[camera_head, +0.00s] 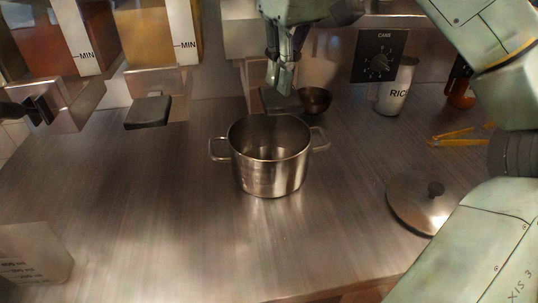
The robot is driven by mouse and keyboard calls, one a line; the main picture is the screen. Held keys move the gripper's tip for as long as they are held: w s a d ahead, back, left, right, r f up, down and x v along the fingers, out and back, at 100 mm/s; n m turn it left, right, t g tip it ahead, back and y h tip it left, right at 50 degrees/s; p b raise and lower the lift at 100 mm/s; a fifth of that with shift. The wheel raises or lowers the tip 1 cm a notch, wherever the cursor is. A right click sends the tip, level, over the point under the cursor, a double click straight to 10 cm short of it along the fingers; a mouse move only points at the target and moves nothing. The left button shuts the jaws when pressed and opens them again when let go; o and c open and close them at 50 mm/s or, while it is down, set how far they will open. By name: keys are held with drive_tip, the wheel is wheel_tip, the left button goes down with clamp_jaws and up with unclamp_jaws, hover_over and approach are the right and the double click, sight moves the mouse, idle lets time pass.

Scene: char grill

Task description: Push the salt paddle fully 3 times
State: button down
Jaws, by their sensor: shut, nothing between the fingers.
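Several dispensers hang at the back, each with a dark paddle. No salt label is readable, so I cannot tell by name which is the salt paddle. The paddle behind my gripper (281,88) is dark and partly hidden (274,104); it is above the back of a steel pot (270,184). Another dark paddle (149,112) is at the centre left, and one (38,110) is at the far left. My gripper is shut and empty, pointing down in front of the right-hand paddle. I cannot tell whether it touches it.
The two-handled pot stands open on the steel counter (130,220). A small bowl (315,99), a rice container (391,97), yellow tongs (460,137) and a lid (412,203) are to the right. A clear measuring cup (35,252) is at front left. The left-centre counter is clear.

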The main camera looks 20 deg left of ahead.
sight(282, 98)
drive_tip(key=shift+f+b, duration=0.85)
drive_tip(key=shift+f, duration=1.05)
drive_tip(key=shift+r, duration=0.1)
drive_tip(key=shift+r+p, duration=1.4)
drive_tip(key=shift+p, duration=0.25)
drive_tip(key=shift+r, duration=1.1)
